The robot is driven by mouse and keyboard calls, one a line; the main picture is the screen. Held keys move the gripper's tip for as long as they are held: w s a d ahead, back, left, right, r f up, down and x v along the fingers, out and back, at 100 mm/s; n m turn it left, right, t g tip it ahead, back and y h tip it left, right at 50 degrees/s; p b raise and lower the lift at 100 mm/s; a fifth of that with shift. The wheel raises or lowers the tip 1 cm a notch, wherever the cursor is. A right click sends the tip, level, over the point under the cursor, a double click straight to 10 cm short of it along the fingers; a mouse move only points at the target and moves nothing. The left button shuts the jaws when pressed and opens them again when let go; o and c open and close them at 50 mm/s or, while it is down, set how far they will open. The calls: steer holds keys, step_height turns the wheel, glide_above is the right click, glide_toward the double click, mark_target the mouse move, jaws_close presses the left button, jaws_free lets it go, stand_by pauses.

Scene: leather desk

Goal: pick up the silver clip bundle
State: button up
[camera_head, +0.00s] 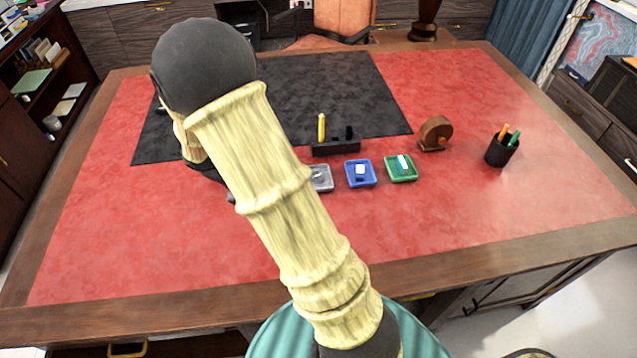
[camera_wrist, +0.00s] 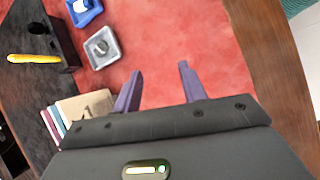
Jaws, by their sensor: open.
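The silver clip bundle (camera_wrist: 101,47) lies in a small grey tray (camera_wrist: 97,62) in the wrist view. In the head view the grey tray (camera_head: 327,186) is partly hidden by my arm, and the clips in it are too small to make out well. My gripper (camera_wrist: 160,71) has its two purple fingers apart with only red desk surface between them. It is above the desk, to the lower right of the tray in the wrist view, and not touching it. In the head view my arm hides most of the gripper.
A blue tray (camera_head: 361,183) holds a white item, and a green tray (camera_head: 413,178) stands beside it. A black organizer (camera_head: 336,149) holds a yellow pen. Coloured books or cards (camera_wrist: 87,106) lie near my gripper. A tape dispenser (camera_head: 434,131) and pen cup (camera_head: 500,152) stand right.

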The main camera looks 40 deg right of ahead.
steer(key=w+d+f+n+h+b, duration=0.1)
steer(key=w+f+n+h, duration=0.1)
steer(key=w, duration=0.1)
steer(key=w+d+f+n+h+b, duration=0.1)
steer(key=w+f+n+h, duration=0.1)
steer(key=w, duration=0.1)
steer(key=w+d+f+n+h+b, duration=0.1)
steer(key=w+f+n+h, duration=0.1)
steer(key=w+h, duration=0.1)
steer(key=shift+w+d+f+n+t, duration=0.15)
steer(key=shift+w+f+n+t, duration=0.15)
steer(key=shift+f, duration=0.1)
steer(key=shift+w+n+h, duration=0.3)
steer(key=shift+w+h, duration=0.05)
steer(key=shift+h, duration=0.05)
steer(key=shift+d, duration=0.1)
glide_toward(318, 178)
steer(key=x, duration=0.2)
steer(key=p+x, duration=0.1)
steer(key=shift+w+d, duration=0.35)
steer(key=shift+d, duration=0.15)
steer(key=shift+w+a+f, duration=0.1)
steer(key=shift+a, duration=0.05)
